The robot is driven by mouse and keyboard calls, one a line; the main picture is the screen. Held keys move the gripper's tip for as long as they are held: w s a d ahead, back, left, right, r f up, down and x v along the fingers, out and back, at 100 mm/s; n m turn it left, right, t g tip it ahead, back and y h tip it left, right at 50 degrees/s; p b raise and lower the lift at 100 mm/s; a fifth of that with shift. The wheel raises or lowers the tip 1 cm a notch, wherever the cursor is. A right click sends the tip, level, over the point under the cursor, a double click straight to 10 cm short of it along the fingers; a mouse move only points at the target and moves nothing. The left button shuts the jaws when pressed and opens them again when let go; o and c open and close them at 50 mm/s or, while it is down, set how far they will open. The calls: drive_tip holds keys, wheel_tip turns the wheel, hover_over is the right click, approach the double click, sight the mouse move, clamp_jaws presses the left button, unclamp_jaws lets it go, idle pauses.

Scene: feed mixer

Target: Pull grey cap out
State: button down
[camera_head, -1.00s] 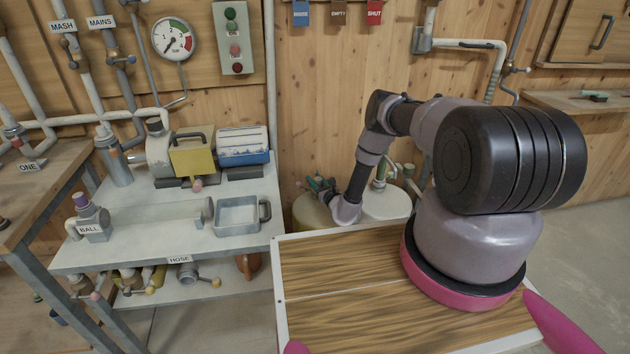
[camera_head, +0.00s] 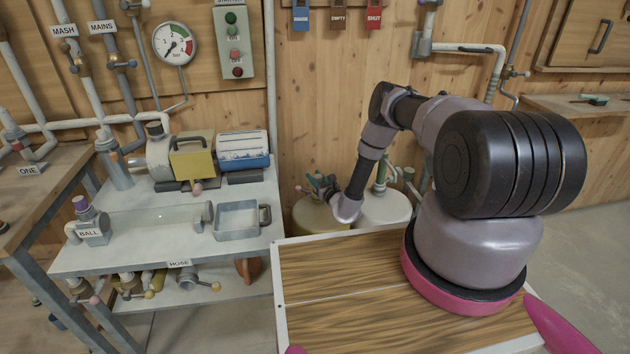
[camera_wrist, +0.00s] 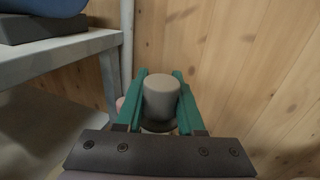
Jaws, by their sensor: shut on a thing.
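The grey cap (camera_wrist: 161,97) shows in the wrist view as a short, rounded cylinder between the two green fingers of my gripper (camera_wrist: 160,84). The fingers are shut on its sides. A darker round part shows just below the cap; I cannot tell whether the cap is still joined to it. In the head view my gripper (camera_head: 320,184) is small and sits above the yellowish drum (camera_head: 318,216) by the wooden wall. The cap cannot be made out there.
A white drum (camera_head: 385,207) with pipes stands right of the yellowish one. The grey bench (camera_head: 150,255) to the left carries a pump, a blue-and-white box (camera_head: 243,150) and a metal tray (camera_head: 237,218). Its edge is near my gripper in the wrist view.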

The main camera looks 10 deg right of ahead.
drive_tip(key=shift+r, duration=2)
drive_tip(key=shift+s+d, duration=0.1)
